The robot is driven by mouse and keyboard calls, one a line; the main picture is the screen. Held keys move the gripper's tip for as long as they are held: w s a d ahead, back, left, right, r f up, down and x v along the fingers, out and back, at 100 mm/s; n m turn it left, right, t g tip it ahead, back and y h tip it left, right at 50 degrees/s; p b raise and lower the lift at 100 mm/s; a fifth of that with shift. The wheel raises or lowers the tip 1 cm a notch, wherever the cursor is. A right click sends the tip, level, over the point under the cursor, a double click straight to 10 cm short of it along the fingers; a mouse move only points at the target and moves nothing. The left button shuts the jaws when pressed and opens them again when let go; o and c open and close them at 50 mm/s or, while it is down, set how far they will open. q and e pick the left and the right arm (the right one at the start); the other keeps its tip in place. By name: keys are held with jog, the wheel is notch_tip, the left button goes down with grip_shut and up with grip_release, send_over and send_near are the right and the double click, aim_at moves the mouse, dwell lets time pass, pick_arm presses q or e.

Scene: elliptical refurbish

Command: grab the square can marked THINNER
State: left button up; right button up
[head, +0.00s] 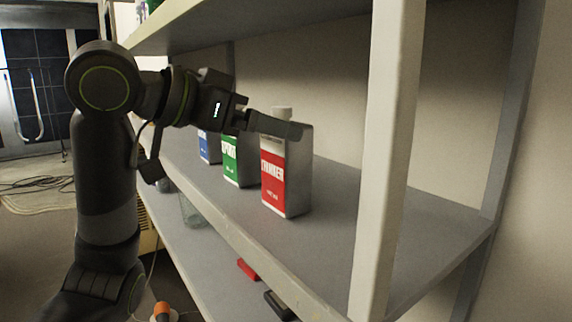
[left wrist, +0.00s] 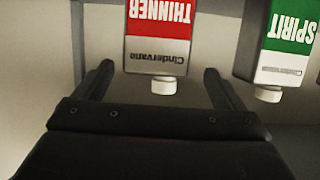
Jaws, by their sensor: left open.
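The square can marked THINNER (head: 287,174) is red and white on its front, with grey metal sides and a white cap. It stands upright on the shelf in the head view. In the left wrist view the THINNER can (left wrist: 158,40) appears upside down, its cap pointing toward the palm. My left gripper (head: 275,124) reaches in from the left at the height of the can's top. In the left wrist view the left gripper (left wrist: 156,78) is open, one finger on each side of the can's top end, with nothing held. My right gripper is not in view.
A green SPIRIT can (left wrist: 287,40) stands beside the THINNER can; the green can (head: 238,160) and a blue can (head: 209,147) are farther left. A pale post (head: 386,160) rises at the right front. The shelf (head: 335,225) is bare right of the can.

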pick_arm(q)
jog(key=x, duration=0.6)
jog(key=shift+d+f, duration=0.25)
jog(key=shift+f, duration=0.1)
jog(key=shift+s, duration=0.1)
jog(key=c, duration=1.4)
